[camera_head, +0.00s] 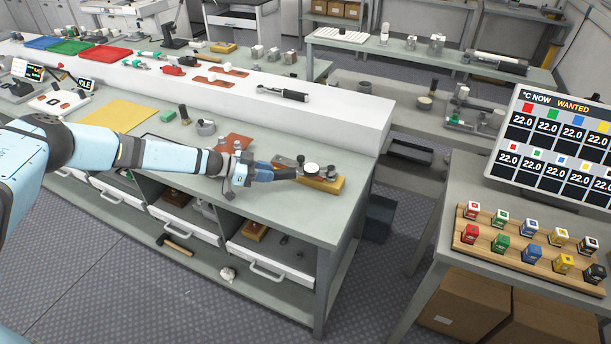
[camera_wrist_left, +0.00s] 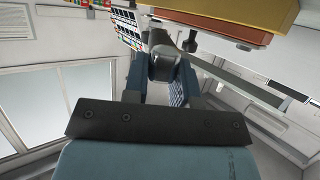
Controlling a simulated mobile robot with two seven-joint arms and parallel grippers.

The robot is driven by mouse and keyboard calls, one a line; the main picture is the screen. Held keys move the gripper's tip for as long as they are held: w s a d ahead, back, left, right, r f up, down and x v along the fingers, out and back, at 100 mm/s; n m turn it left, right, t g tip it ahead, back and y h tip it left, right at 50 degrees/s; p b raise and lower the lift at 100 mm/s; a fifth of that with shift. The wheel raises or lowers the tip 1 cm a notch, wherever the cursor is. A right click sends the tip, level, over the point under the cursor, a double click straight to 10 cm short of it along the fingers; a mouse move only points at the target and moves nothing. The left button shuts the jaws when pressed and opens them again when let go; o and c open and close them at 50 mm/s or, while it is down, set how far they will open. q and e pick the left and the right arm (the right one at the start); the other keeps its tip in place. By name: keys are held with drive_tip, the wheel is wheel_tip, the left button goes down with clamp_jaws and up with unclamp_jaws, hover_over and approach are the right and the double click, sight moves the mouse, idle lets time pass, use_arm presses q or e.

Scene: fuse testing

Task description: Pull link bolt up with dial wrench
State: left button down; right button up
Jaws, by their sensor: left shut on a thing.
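My left gripper (camera_head: 280,173) reaches over the front bench and is shut on the dark handle (camera_wrist_left: 165,62) of the dial wrench. The wrench's round white dial (camera_head: 312,168) faces up over a yellow block (camera_head: 325,184) near the bench's right end. In the left wrist view, the blue fingers stand on both sides of the handle, and the yellow block (camera_wrist_left: 240,14) shows at upper right with a rust-coloured plate below it. Small grey metal parts sit on the block beside the dial. I cannot tell which is the link bolt. My right gripper is out of view.
A raised white shelf (camera_head: 340,112) behind the block carries a black-handled tool (camera_head: 285,93). A grey ring (camera_head: 206,127) and a brown plate (camera_head: 238,141) lie left of the block. At right, a wooden rack (camera_head: 490,248) holds several coloured fuses below a temperature display (camera_head: 555,135).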

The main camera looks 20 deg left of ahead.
use_arm(q)
drive_tip(key=shift+w+a+f+m+g+h+b, duration=0.15)
drive_tip(key=shift+w+m+g+h+b, duration=0.2)
drive_tip(key=shift+w, duration=0.4)
drive_tip(key=shift+w+a+g, duration=0.1)
drive_tip(key=shift+g, duration=0.15)
drive_tip(key=shift+r, duration=0.25)
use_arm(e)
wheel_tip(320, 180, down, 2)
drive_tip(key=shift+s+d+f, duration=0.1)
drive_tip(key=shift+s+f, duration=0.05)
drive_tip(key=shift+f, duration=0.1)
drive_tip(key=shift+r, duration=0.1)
